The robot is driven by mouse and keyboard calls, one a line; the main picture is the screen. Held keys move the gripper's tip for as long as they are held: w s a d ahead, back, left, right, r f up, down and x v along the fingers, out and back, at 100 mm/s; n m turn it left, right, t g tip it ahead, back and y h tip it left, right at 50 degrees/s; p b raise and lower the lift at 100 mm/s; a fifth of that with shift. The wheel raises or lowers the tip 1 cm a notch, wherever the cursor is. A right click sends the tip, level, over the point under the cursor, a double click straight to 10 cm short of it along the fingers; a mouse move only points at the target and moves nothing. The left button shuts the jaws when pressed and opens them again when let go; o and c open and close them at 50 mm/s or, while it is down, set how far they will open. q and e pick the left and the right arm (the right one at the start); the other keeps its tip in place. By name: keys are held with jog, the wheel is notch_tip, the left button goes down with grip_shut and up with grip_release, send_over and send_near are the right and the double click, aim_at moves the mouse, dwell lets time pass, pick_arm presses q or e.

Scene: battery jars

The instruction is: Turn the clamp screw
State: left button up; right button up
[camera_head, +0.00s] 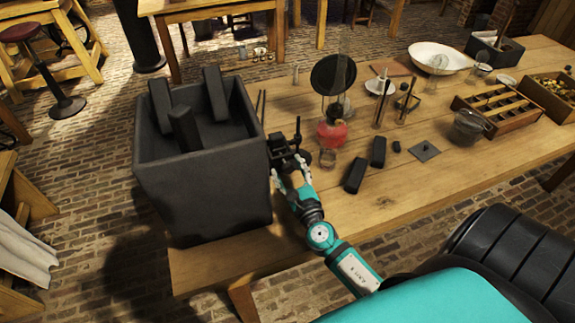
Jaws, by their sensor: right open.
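A small black clamp (279,146) with thin upright parts stands at the table's left end, close against the right side of a large dark jar (200,195). Its screw is too small and dark to tell apart from the rest. My right gripper (287,166) is open, with its pale fingertips just below and around the lower part of the clamp. I cannot tell whether the fingers touch it. The gripper hides part of the clamp. My left gripper is not in view.
Dark blocks stick up inside the jar. A red-based lamp (333,134) with a round dark disc stands behind the gripper. Black blocks (356,175) and a small dark plate (424,151) lie to the right. The table front (430,190) is clear.

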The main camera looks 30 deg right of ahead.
jog(key=shift+w+d, duration=0.15)
jog(key=shift+w, duration=0.35)
grip_shut()
